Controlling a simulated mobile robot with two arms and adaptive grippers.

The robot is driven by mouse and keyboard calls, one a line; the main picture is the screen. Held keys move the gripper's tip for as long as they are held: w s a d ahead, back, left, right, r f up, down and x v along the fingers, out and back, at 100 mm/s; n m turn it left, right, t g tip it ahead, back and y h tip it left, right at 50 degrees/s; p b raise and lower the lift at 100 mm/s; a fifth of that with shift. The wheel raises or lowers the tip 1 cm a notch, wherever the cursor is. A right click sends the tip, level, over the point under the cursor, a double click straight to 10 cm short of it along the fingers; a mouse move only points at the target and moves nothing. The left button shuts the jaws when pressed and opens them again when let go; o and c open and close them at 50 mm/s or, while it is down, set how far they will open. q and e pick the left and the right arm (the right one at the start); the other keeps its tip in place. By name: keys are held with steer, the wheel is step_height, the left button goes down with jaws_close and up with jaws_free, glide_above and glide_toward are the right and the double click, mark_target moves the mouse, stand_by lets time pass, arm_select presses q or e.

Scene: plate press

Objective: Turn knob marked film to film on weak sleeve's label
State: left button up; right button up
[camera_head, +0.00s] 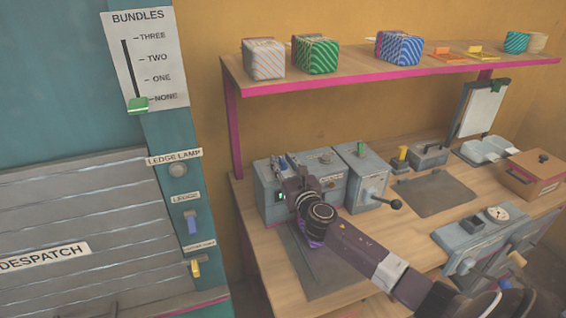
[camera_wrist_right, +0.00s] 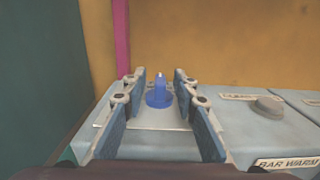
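A blue knob (camera_wrist_right: 158,93) with a pale mark on its upper part stands on a light plate on top of a grey-blue machine box (camera_wrist_right: 135,141). My right gripper (camera_wrist_right: 159,100) is open, with one finger on each side of the knob and visible gaps between. In the head view my right gripper (camera_head: 285,172) is over the left box of the bench machines (camera_head: 267,205), and my arm hides part of it. No lettering around the knob is readable. I cannot make out a sleeve's label. My left gripper is not in view.
A grey round knob (camera_wrist_right: 269,106) and a "BAR WARM" label (camera_wrist_right: 287,163) are to the right. A lever box (camera_head: 362,180) stands beside the machine. A pink-edged shelf (camera_head: 345,77) with wrapped bundles hangs above. A dark mat (camera_head: 436,194) lies on the bench (camera_head: 405,222).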

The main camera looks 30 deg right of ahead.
jaws_close()
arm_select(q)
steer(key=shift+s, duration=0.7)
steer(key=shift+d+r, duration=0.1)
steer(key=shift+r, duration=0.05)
arm_select(e)
steer(key=shift+m+h, duration=0.4)
steer(key=shift+h, duration=0.2)
steer(key=shift+a+r+m+g+h+p, duration=0.1)
steer(key=shift+a+m+g+h+p, duration=0.05)
steer(key=shift+m+g+h+p, duration=0.55)
steer(key=shift+m+g+h, duration=0.3)
steer(key=shift+m+h, duration=0.4)
steer(key=shift+h, duration=0.5)
steer(key=m+g+h+b, duration=0.1)
steer(key=m+g+h, duration=0.1)
steer(key=h, duration=0.1)
steer(key=shift+w+a, duration=0.1)
steer(key=shift+w, duration=0.05)
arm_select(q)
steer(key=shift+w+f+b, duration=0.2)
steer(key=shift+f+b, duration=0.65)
arm_select(e)
steer(key=shift+m+g+h, duration=1.5)
steer(key=shift+g, duration=0.3)
